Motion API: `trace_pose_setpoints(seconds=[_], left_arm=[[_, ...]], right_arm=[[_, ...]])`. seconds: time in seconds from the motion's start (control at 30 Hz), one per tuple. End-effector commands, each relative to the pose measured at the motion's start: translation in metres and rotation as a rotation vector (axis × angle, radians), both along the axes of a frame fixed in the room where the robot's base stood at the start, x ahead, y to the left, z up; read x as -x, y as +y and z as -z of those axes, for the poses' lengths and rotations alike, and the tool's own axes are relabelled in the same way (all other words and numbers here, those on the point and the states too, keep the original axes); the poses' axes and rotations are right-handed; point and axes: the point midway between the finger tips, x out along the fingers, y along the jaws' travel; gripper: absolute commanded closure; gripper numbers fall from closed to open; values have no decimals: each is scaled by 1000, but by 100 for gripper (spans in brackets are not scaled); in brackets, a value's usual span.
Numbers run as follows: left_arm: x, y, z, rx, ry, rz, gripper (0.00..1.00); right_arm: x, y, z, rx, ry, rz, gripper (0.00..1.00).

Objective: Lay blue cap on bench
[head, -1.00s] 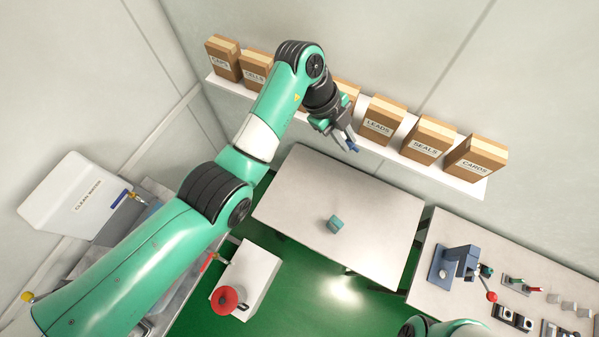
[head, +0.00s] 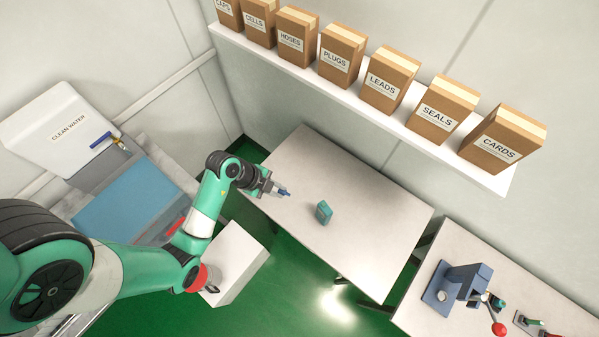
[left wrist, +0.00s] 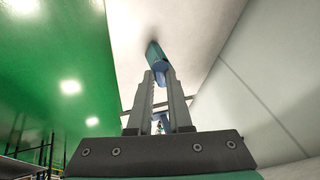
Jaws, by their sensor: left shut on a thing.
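My left gripper (head: 274,188) is over the left end of the pale bench (head: 375,225). It is shut on the small blue cap (head: 285,192), which shows at the fingertips. In the left wrist view the cap (left wrist: 161,78) is between the two finger ends of the gripper (left wrist: 160,80), partly hidden by them. Whether the cap touches the bench top is not clear. A teal handheld tester (head: 324,212) stands on the bench, right of the gripper and apart from it. It also shows beyond the cap in the left wrist view (left wrist: 154,50). My right gripper is out of view.
A wall shelf (head: 380,112) with several labelled boxes runs behind the bench. A second bench (head: 415,318) at the lower right holds a blue press (head: 458,283) with a red-knobbed lever. A white pedestal (head: 238,262) stands lower left. Much of the bench top is bare.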

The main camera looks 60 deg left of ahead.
Motion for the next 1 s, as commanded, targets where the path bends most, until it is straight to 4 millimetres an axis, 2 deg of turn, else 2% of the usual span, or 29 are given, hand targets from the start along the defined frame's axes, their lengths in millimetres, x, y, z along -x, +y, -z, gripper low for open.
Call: trace_pose_setpoints(seconds=[0.03, 0.13, 0.23, 0.4, 0.53, 0.67, 0.87, 0.9, 1.0], left_arm=[[23, -1, 29, 5, 6, -41, 100], [52, -4, 56, 2, 3, -101, 100], [68, -5, 72, 0, -1, -140, 100], [73, 0, 76, -5, -6, -170, 100], [66, 6, 81, -7, -7, -168, 100], [43, 27, 97, -7, -8, -168, 100], [0, 65, 125, -6, -7, -167, 100], [-4, 70, 138, -4, -4, -167, 100], [-16, 81, 158, -4, -4, -167, 100]], right_arm=[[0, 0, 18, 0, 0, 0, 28], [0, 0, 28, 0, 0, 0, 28], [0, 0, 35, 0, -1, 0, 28], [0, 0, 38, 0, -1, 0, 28], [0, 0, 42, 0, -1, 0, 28], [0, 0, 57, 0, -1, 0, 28], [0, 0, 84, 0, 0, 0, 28], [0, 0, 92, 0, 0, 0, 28], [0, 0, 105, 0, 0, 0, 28]])
